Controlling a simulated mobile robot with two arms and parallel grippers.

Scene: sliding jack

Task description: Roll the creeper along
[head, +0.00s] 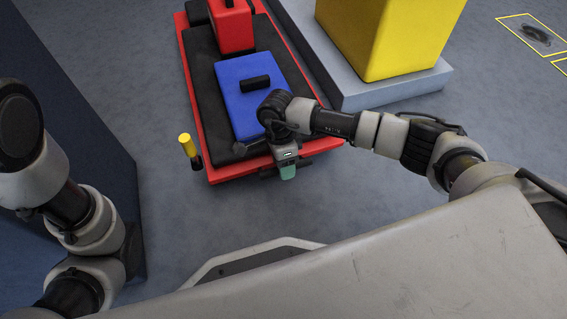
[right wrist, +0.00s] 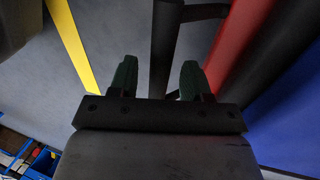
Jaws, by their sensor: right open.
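The creeper has a red frame (head: 193,88) and a black pad (head: 205,73). It carries a blue case (head: 240,108) and a red case (head: 232,28). My right gripper (head: 288,172) is at the creeper's near end, pointing down. In the right wrist view its green fingertips (right wrist: 157,78) are apart. A black bar (right wrist: 164,45) shows between them, not visibly clamped. The creeper's red edge (right wrist: 232,45) is to the right there. Whether the fingers touch the bar cannot be told. My left gripper is not visible.
A yellow block (head: 385,35) stands on a grey plinth (head: 400,92) close along the creeper's right side. A yellow-topped post (head: 187,145) is at its near left corner. A dark blue panel (head: 70,120) stands at left.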

